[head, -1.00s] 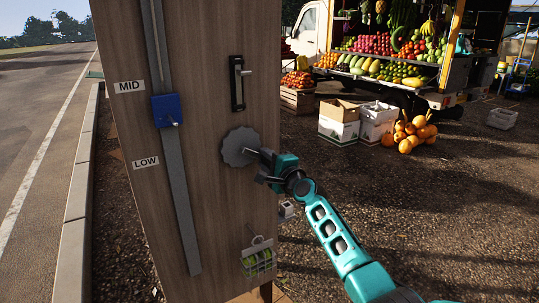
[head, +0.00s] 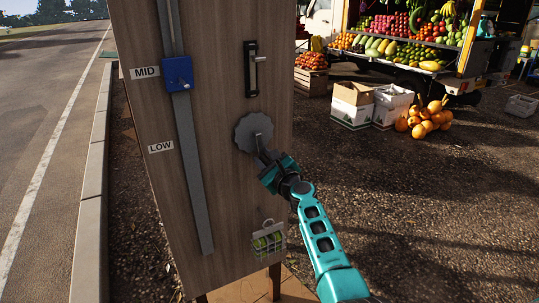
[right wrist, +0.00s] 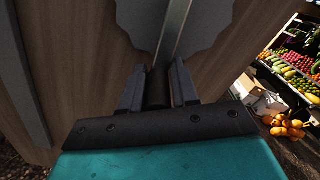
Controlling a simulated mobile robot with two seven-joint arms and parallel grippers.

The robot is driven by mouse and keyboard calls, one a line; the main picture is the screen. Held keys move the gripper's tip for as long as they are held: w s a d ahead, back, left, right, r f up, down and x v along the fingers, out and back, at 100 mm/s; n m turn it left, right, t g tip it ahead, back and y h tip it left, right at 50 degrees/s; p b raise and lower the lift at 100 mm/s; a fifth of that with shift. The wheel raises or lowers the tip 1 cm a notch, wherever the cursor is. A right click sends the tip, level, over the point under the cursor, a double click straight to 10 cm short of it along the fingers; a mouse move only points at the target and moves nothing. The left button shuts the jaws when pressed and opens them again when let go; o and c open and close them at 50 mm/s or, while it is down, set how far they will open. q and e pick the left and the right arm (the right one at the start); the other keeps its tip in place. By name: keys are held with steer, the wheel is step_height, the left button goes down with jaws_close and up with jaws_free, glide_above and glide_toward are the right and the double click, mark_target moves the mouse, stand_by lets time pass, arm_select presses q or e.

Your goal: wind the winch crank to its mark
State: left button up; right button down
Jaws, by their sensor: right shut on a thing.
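The winch crank is a grey notched disc (head: 250,131) with a metal arm, mounted on a wooden panel (head: 222,190). It also shows at the top of the right wrist view (right wrist: 140,22). My right gripper (head: 265,161) is shut on the crank's dark handle (right wrist: 157,88), which sits between the two fingers, at the disc's lower side. A blue slider block (head: 177,72) sits on a vertical grey rail (head: 190,160), level with the MID label (head: 145,72). The LOW label (head: 160,147) is lower on the panel. My left gripper is out of view.
A black latch plate with a lever (head: 251,70) is above the disc. Boxes (head: 352,106), pumpkins (head: 424,120) and the fruit truck stand behind on gravel, clear of the panel.

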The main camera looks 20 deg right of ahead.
steer(key=shift+a+f+m+y, duration=0.3)
steer(key=shift+a+m, duration=0.1)
steer(key=shift+a, duration=0.45)
steer(key=c, duration=1)
jaws_free()
steer(key=shift+r, duration=0.2)
steer(key=shift+o, duration=0.2)
steer(key=shift+d, duration=0.15)
steer(key=shift+s+r, duration=0.1)
steer(key=shift+s, duration=0.05)
